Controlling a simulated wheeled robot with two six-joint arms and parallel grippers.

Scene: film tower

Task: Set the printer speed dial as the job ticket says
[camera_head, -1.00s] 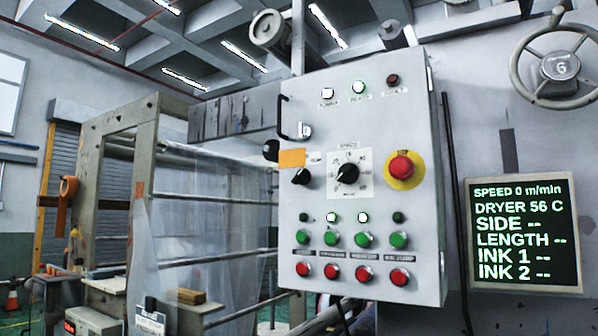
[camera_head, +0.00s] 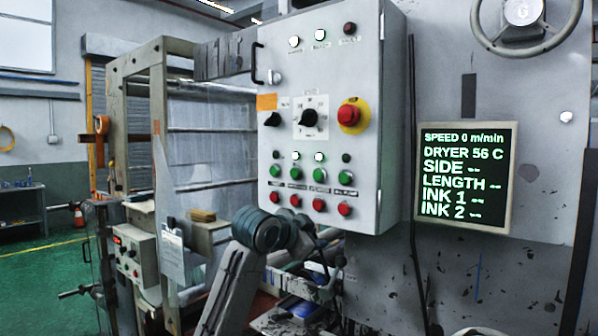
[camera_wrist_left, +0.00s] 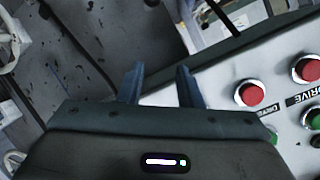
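The speed dial is a black knob (camera_head: 309,118) on a white scale plate (camera_head: 301,133), on the front of a grey control box (camera_head: 375,125). Its pointer setting is too small to read. A white sheet with print (camera_head: 172,258) hangs on the machine frame at left; its text is unreadable, and I cannot tell if it is the job ticket. My left arm rises below the box, its gripper small and partly hidden in the head view. In the left wrist view my left gripper (camera_wrist_left: 158,78) has its fingers apart and empty, beside the box's lower edge. My right gripper is out of view.
A smaller black knob (camera_head: 272,119) sits left of the dial, a red emergency stop (camera_head: 349,115) right. Green buttons and red buttons (camera_head: 318,205) line the box below; a red button (camera_wrist_left: 250,94) is near my gripper. A screen (camera_head: 465,178) reads speed 0 m/min, dryer 56 C.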

